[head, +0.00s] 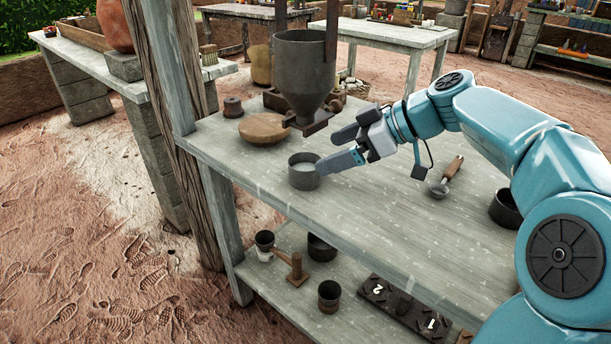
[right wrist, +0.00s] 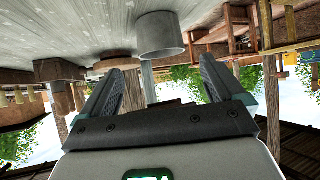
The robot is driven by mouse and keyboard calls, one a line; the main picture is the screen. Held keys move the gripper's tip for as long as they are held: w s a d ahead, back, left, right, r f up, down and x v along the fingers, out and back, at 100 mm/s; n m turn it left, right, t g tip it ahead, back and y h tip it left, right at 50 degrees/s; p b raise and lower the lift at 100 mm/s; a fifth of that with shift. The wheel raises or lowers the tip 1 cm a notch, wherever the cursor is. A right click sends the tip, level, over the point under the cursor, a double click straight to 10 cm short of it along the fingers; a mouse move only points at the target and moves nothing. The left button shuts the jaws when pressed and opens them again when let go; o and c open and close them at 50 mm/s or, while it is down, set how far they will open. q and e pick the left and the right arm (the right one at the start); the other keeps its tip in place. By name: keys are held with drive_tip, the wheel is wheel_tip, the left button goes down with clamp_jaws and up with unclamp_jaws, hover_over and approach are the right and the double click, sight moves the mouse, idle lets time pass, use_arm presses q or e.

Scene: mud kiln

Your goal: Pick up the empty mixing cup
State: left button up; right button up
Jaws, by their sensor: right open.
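A grey round cup (head: 304,180) stands upright on the workbench near its left front edge. Its inside looks pale, and I cannot tell whether it is empty. My right gripper (head: 342,148) is open, just right of the cup, with its lower finger close to the rim; I cannot tell whether they touch. The right wrist view is upside down and shows the cup (right wrist: 160,36) beyond the gap between the open fingers (right wrist: 162,68). A dark cup (head: 504,212) stands at the right, partly hidden by my arm. My left gripper is not in view.
A metal hopper (head: 303,80) stands behind the cup. A round wooden disc (head: 263,129) and a small brown pot (head: 232,107) lie left of it. A scoop (head: 447,178) lies to the right. The lower shelf holds dark cups (head: 329,297) and a mallet (head: 297,268). The bench front is clear.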

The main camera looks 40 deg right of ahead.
sight(305, 166)
drive_tip(key=x, duration=0.3)
drive_tip(key=shift+a, duration=0.1)
drive_tip(key=x, duration=0.1)
drive_tip(key=b+x, duration=0.1)
drive_tip(key=x, duration=0.3)
drive_tip(key=shift+s+f+b, duration=0.25)
drive_tip(key=shift+f+b, duration=0.1)
drive_tip(key=shift+b, duration=0.05)
drive_tip(key=c, duration=1.1)
